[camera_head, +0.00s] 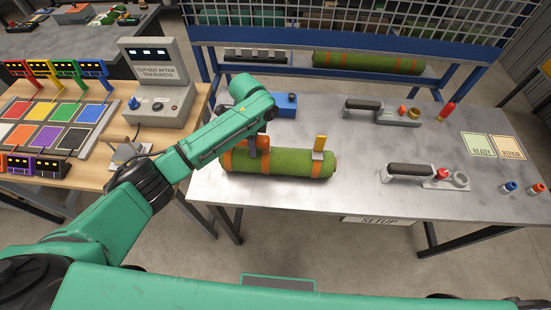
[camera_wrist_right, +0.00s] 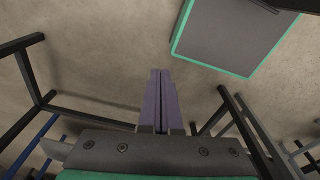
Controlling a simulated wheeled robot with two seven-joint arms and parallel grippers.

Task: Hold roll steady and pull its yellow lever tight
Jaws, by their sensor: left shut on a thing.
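The green turf roll (camera_head: 290,165) with orange bands lies on the metal table. The yellow lever (camera_head: 320,144) stands upright on a buckle on top of the roll, near its right end. My left gripper (camera_head: 259,152) is shut on the roll, left of its middle, coming down from above. It hides a part of the roll there. My right gripper (camera_wrist_right: 161,100) shows only in the right wrist view. Its fingers are together and empty, over bare floor and away from the roll.
The metal table (camera_head: 350,190) holds a blue box (camera_head: 287,104) behind the roll and two black-handled tools (camera_head: 408,170) to the right. A long green roll (camera_head: 368,62) lies on a rack behind. Table space in front of the roll is clear.

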